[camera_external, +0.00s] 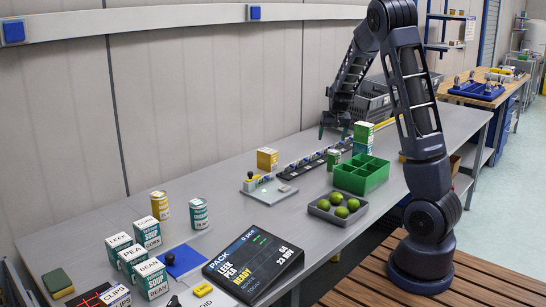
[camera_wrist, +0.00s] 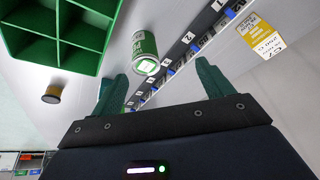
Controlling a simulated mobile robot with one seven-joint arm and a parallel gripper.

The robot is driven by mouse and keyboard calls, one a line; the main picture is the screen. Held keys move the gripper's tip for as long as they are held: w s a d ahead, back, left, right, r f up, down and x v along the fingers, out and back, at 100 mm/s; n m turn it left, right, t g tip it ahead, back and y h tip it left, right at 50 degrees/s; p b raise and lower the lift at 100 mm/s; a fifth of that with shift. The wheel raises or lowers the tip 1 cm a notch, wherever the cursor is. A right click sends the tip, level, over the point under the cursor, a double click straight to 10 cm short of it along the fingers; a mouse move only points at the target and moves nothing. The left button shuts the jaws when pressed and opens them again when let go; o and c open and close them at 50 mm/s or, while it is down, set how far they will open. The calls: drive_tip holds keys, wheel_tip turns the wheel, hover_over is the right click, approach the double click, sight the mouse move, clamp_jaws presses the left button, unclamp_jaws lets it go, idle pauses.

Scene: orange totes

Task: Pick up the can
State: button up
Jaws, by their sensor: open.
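A green and white can (camera_external: 333,160) stands on the grey table, left of the green divided tray (camera_external: 378,183). In the wrist view the can (camera_wrist: 145,52) lies beyond and between my green fingers, apart from them, nearer the left one. My gripper (camera_external: 336,131) hangs above the table behind the can, and its open fingers (camera_wrist: 162,74) hold nothing. Two more cans, a yellow one (camera_external: 160,205) and a teal one (camera_external: 199,213), stand toward the front left of the table.
The green tray also fills the wrist view's upper left (camera_wrist: 77,27). Stacked cartons (camera_external: 363,135) stand close behind the can. A dark rail with labels (camera_external: 312,160) runs beside it. A yellow carton (camera_external: 267,159), a tray of limes (camera_external: 337,207) and grey crates (camera_external: 372,105) are nearby.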

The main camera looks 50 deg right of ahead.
hover_over(334, 156)
wheel_tip(334, 156, down, 4)
drive_tip(key=shift+m+h, duration=0.3)
drive_tip(key=shift+h, duration=0.2)
drive_tip(key=x, duration=0.6)
drive_tip(key=s+x, duration=0.1)
drive_tip(key=x, duration=0.3)
drive_tip(key=shift+d+f, duration=0.1)
drive_tip(key=shift+f, duration=0.05)
drive_tip(key=c, duration=1.3)
